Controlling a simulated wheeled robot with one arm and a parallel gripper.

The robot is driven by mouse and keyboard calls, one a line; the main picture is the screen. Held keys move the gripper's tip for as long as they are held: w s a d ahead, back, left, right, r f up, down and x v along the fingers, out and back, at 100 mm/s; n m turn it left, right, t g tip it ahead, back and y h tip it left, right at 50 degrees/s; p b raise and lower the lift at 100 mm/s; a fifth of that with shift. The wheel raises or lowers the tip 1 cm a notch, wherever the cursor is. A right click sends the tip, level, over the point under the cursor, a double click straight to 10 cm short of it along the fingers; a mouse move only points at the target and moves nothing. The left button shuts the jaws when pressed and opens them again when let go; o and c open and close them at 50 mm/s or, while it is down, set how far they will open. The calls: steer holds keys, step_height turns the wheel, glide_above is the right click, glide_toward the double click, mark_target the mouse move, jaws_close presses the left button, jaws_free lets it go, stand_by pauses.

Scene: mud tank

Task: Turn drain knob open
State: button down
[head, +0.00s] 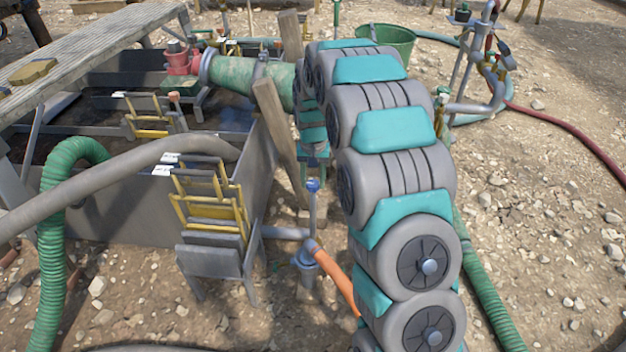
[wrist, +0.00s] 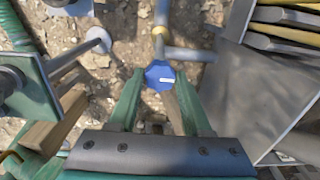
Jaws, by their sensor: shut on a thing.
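The drain knob is a blue, many-sided cap with a small white mark, seen from above in the wrist view (wrist: 160,75). In the head view the blue knob (head: 313,185) tops an upright grey pipe beside the tank. My gripper (wrist: 160,78) has its two green fingers on either side of the knob, with the tips closed against it. In the head view my gripper (head: 314,166) is just above the knob, partly hidden by my arm. Which way the valve is set cannot be told.
The grey tank (head: 110,215) stands left of the knob, with yellow-framed racks (head: 210,205) on its side. A leaning wooden post (head: 278,130) is close to my gripper. An orange pipe (head: 335,275) runs below. Open stony ground lies to the right.

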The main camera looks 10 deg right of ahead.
steer(key=shift+n, duration=0.4)
steer(key=n, duration=0.3)
steer(key=shift+n, duration=0.4)
steer(key=n, duration=0.9)
steer(key=n+p, duration=0.1)
steer(key=n, duration=0.3)
steer(key=shift+n, duration=0.3)
steer(key=shift+c, duration=1.8)
jaws_free()
